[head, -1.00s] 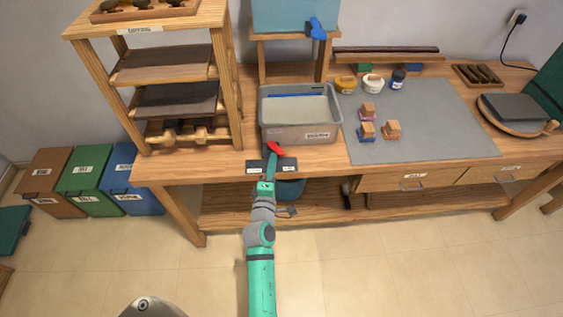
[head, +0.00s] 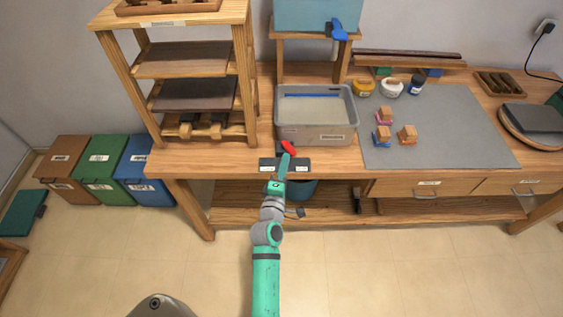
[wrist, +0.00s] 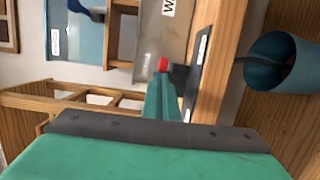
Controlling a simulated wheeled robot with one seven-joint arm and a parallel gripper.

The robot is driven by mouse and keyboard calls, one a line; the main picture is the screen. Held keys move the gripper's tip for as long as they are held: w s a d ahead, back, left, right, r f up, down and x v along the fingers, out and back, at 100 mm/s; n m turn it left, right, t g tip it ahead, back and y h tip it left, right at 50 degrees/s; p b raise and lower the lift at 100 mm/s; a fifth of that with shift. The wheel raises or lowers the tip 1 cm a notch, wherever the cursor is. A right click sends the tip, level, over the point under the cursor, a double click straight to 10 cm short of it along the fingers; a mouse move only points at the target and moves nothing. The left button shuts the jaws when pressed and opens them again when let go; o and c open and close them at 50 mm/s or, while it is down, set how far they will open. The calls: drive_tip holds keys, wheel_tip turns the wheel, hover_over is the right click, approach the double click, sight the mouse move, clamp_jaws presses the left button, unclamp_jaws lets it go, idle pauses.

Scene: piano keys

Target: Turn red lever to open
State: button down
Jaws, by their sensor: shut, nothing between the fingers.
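The red lever (head: 288,147) sits at the front edge of the workbench, just below the grey basin, above a dark plate (head: 300,165) with small white labels. In the head view it slants down to the right. My gripper (head: 285,158) is shut and empty, with its tips right at the lever; I cannot tell whether they touch it. In the wrist view, only a small red part of the lever (wrist: 162,64) shows past the fingertips (wrist: 160,80); the fingers hide the rest.
The grey basin (head: 316,134) stands behind the lever. A blue lever (head: 339,31) is on the raised blue tank (head: 300,14). A teal bucket (head: 303,189) is under the bench edge. A wooden shelf rack (head: 245,90) rises on the left. Stamps stand on the grey mat (head: 450,130).

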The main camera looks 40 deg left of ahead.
drive_tip(key=s+d, duration=0.3)
drive_tip(key=d, duration=0.6)
idle(0.4)
drive_tip(key=shift+s, duration=0.1)
